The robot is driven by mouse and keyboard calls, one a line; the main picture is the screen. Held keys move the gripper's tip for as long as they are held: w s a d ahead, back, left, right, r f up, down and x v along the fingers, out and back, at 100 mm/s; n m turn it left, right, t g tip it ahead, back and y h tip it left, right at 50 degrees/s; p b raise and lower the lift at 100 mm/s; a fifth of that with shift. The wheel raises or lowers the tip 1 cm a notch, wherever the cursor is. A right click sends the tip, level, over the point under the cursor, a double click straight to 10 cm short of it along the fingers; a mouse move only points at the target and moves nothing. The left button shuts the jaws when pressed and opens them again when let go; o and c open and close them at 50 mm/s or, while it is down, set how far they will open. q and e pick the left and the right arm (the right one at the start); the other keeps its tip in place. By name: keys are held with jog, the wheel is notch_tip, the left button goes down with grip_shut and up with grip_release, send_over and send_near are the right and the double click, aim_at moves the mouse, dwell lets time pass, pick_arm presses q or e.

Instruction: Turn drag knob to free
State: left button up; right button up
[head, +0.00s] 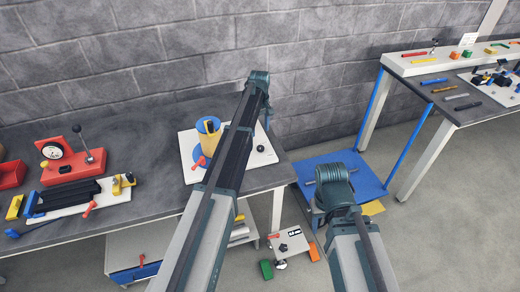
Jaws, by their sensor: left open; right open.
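A white board (187,146) lies on the left dark table. On it stands a yellow and blue spool-like part (209,126), with a small red lever (198,163) at its front. A small black round knob (261,148) sits at the board's right side. I cannot tell from its look whether this is the drag knob or how it is turned. My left arm reaches up across the board and hides its middle. My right arm ends low, right of the table. I cannot make out the fingers of either gripper, and neither is seen touching anything.
A red dial stand (77,167) and black rails on a white plate are at the table's left. A blue platform (362,186) stands on the floor between the tables. A white shelf (442,61) with small coloured parts runs along the right table.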

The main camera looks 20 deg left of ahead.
aim_at(260, 147)
pick_arm(q)
notch_tip(260, 147, down, 9)
jog(key=b, duration=0.8)
jog(key=shift+f, duration=0.1)
grip_shut()
